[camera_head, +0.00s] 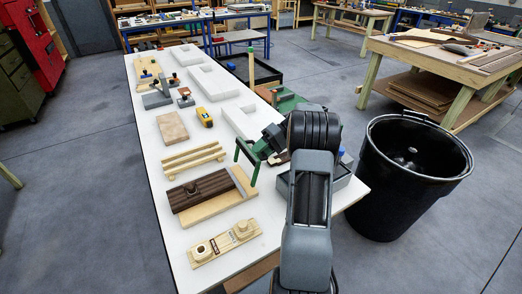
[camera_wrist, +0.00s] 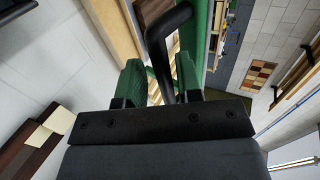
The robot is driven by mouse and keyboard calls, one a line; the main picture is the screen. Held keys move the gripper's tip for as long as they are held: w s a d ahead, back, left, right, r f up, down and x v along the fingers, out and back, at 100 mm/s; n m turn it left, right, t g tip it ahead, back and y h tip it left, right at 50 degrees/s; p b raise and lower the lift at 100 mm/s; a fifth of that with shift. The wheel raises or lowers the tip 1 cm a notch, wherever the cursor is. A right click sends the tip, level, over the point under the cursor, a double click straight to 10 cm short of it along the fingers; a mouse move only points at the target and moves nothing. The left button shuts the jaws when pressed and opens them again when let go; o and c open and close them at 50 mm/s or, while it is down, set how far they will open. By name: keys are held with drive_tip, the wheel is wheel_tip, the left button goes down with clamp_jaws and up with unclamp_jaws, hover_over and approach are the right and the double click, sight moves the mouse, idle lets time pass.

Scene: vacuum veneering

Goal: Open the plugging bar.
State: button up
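In the wrist view, my gripper (camera_wrist: 158,75) has two green-padded fingers standing apart. A black bent bar handle (camera_wrist: 155,35) passes between them, closer to the right finger, and light shows between it and the left finger. It may be the plugging bar's handle; I cannot tell for sure. Beyond it is a green strip (camera_wrist: 197,30).
The white table (camera_head: 140,130) holds a brown ribbed block (camera_head: 200,190), wooden strips (camera_head: 193,160), a yellow tool (camera_head: 204,117) and white trays (camera_head: 207,83). A black bin (camera_head: 400,190) stands close on the right. A wooden workbench (camera_head: 415,55) is behind it. Floor is free left of the table.

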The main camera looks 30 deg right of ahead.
drive_tip(key=shift+o, duration=0.5)
drive_tip(key=shift+d+r, duration=0.1)
drive_tip(key=shift+d+r, duration=0.1)
drive_tip(key=p+v, duration=0.9)
drive_tip(key=v, duration=0.4)
drive_tip(key=shift+d+r+p, duration=0.15)
drive_tip(key=shift+d+p, duration=0.1)
drive_tip(key=shift+p, duration=0.05)
drive_tip(key=shift+s, duration=0.1)
